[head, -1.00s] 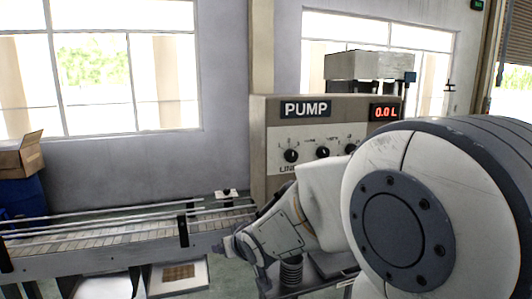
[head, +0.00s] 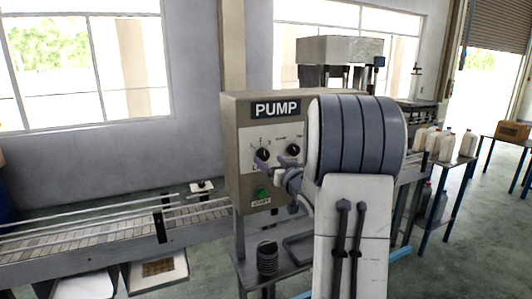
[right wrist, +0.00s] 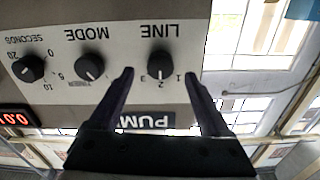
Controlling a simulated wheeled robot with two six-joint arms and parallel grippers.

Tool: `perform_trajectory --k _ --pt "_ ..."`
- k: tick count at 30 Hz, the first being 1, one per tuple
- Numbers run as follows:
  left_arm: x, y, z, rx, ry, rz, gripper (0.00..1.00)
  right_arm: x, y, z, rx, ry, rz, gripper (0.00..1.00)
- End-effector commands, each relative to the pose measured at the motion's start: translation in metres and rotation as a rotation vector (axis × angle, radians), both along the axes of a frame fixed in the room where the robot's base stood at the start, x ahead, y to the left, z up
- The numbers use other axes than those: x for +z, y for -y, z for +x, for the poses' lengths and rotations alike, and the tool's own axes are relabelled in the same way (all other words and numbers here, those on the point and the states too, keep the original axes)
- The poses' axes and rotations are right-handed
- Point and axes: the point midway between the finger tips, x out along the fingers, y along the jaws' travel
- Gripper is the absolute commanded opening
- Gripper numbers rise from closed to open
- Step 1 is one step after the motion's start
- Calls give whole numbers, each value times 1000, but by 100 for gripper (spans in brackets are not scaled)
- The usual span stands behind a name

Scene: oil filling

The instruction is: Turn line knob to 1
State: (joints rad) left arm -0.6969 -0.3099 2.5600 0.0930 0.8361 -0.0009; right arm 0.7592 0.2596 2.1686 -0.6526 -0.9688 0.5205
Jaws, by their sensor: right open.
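The pump panel (head: 243,150) carries the black line knob (head: 262,154) at its left. In the right wrist view, which shows the panel upside down, the line knob (right wrist: 161,62) sits under the label LINE, with 1, 2 and 3 around it. Its pointer seems to face 2, but the mark is small. My right gripper (right wrist: 160,74) is open, with one finger on each side of the knob in that picture; contact cannot be told. In the head view, my right gripper (head: 281,168) is close to the panel by the knob. My left gripper is not in view.
The mode knob (right wrist: 91,67) and seconds knob (right wrist: 28,69) are beside the line knob. A green start button (head: 262,192) is lower on the panel. A conveyor (head: 100,238) runs left. Several jugs (head: 445,145) stand on a table at right.

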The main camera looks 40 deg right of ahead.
Motion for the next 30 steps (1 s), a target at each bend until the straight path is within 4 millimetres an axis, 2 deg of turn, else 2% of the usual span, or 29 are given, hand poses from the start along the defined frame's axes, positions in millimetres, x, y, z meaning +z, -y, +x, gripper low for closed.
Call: perform_trajectory --k 1,3,7,18,23,24,25,30 --pt "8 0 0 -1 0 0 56 3 1 10 2 -2 4 81" --pt "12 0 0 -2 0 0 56 2 4 19 1 -2 3 81" --pt "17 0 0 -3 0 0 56 1 7 32 1 -1 0 81" --pt "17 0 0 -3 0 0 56 0 9 37 -1 0 0 81" --pt "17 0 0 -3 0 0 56 0 9 37 -1 0 0 20" --pt "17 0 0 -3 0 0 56 0 9 37 -1 0 0 5" --pt "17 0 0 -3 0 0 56 0 9 37 -1 0 0 0" --pt "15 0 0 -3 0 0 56 -1 9 37 -1 -2 -8 0"
